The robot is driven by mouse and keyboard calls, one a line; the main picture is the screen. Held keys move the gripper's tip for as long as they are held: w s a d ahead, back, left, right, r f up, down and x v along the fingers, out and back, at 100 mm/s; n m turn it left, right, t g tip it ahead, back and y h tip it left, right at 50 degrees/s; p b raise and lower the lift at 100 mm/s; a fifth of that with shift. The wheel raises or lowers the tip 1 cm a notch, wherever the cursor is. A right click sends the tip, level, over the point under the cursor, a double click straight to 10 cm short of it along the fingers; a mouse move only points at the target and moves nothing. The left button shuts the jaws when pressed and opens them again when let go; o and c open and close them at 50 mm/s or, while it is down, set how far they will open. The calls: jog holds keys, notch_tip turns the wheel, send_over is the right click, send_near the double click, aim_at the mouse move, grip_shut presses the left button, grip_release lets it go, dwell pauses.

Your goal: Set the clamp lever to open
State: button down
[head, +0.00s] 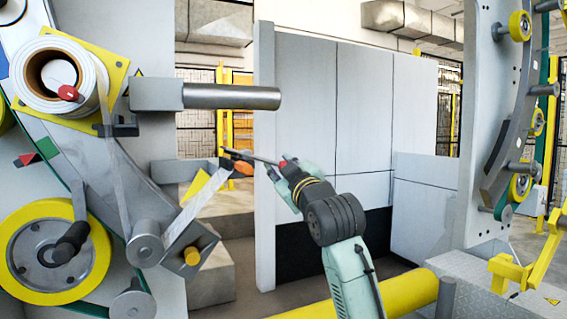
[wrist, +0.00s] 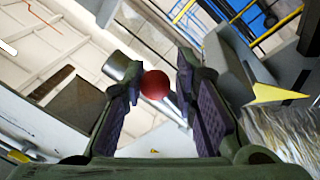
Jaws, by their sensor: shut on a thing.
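The clamp lever (head: 262,159) is a thin dark rod ending in a red ball knob (head: 284,162). It points right from a small clamp (head: 229,154) beside an orange part, on the left machine's side. My gripper (head: 291,171) is at the knob end of the lever. In the wrist view, the red knob (wrist: 155,84) sits between the two fingers of my gripper (wrist: 160,80), which is shut on the lever's knob end. The knob looks close to the left finger there. The finger contact is too small to make out in the head view.
The left machine carries a white film roll (head: 42,72) and a yellow-rimmed wheel (head: 50,255). A grey cylinder (head: 232,97) juts out above the lever. A yellow pointed plate (head: 203,186) lies below the clamp. A grey panel (head: 305,120) stands behind. A yellow tube (head: 412,291) runs low.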

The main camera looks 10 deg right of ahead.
jog(key=s+a+f+m+g+h+p, duration=0.1)
jog(key=a+f+m+p, duration=0.4)
jog(key=m, duration=1)
jog(key=shift+s+a+g+h, duration=0.25)
jog(key=shift+a+g+h, duration=0.25)
jog(key=shift+a+h, duration=0.5)
jog(key=shift+a, duration=0.1)
jog(key=c, duration=1.5)
grip_release()
jog(key=shift+c, duration=0.2)
jog(key=shift+o, duration=1.3)
jog(key=shift+f, duration=0.1)
jog(key=s, duration=1.2)
jog(key=shift+a, duration=0.2)
